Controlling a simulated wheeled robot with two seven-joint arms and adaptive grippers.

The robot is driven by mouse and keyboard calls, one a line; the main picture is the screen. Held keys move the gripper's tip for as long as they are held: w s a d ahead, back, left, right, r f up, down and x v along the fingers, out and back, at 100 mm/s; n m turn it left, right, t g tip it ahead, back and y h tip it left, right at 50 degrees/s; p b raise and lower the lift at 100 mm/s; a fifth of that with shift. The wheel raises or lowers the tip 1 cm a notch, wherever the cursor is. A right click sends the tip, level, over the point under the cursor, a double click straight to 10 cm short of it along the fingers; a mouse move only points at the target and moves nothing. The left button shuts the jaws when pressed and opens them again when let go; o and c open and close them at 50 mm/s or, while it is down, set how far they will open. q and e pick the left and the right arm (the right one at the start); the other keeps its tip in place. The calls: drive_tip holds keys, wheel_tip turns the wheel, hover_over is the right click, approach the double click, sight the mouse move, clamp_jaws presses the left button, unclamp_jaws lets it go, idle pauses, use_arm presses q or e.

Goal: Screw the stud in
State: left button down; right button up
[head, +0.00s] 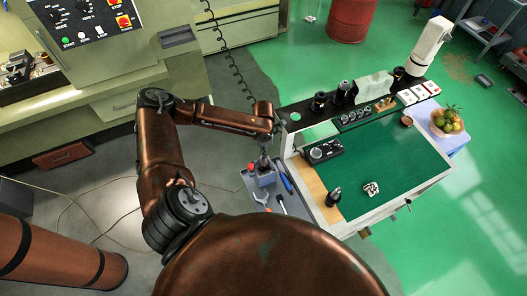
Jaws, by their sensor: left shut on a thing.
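My left gripper (264,163) points down over the grey side tray of the cart (258,199). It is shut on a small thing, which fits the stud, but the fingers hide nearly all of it. A blue-grey block (266,180) stands on the tray directly under the fingertips. I cannot tell how deep the stud sits in the block or whether it is upright. My right gripper is not in view.
The green mat (385,165) to the right has a black case (323,151) and a dark bottle (333,197).

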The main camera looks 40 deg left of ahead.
use_arm(q)
drive_tip(key=c, duration=1.9)
unclamp_jaws()
drive_tip(key=shift+s, duration=0.1)
drive_tip(key=n, duration=0.6)
drive_tip(key=shift+a, duration=0.1)
drive_tip(key=n, duration=0.6)
